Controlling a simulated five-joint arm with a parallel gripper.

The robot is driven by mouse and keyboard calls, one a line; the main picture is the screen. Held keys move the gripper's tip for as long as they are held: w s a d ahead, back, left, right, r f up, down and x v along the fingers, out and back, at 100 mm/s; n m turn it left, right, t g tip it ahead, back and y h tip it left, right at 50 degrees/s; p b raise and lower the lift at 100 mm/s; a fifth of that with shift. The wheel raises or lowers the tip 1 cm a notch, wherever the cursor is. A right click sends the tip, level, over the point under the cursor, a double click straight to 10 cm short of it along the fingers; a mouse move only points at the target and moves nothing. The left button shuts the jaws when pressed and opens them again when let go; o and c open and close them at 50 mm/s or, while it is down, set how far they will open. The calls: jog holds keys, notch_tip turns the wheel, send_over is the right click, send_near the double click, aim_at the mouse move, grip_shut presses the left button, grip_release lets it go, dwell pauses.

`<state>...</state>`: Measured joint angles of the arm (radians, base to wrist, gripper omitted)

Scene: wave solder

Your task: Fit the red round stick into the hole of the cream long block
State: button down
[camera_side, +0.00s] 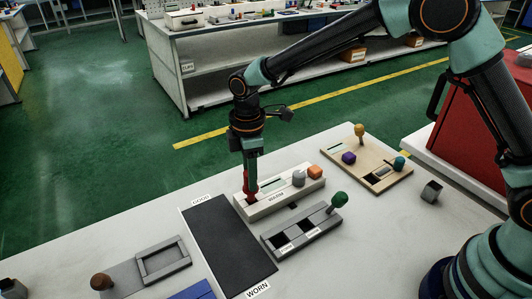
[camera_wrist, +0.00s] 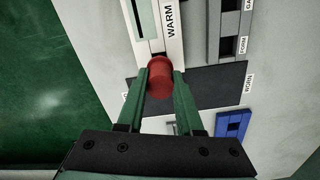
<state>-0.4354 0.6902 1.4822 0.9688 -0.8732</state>
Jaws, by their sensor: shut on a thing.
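The red round stick (camera_wrist: 159,82) is between the fingertips of my gripper (camera_wrist: 160,74), which is shut on it. In the side view my gripper (camera_side: 250,174) points down and the red stick (camera_side: 250,189) stands upright at the left end of the cream long block (camera_side: 280,200). The cream block also shows in the wrist view (camera_wrist: 177,47), with a WARM label and a dark spot just beyond the stick. The hole under the stick is mostly hidden, so I cannot tell whether the stick's lower end is in it.
A grey piece (camera_side: 299,178) and an orange piece (camera_side: 314,170) sit on the cream block's right part. A grey slotted block (camera_side: 290,245) with a green knob lies in front. A black mat (camera_side: 225,245) lies left. A wooden board (camera_side: 385,182) with coloured knobs stands behind right.

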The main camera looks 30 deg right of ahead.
jog(key=shift+f, duration=1.55)
dwell(0.8)
jog(key=shift+c, duration=2.4)
grip_release()
notch_tip(320, 180, up, 12)
jog(key=shift+r, duration=0.1)
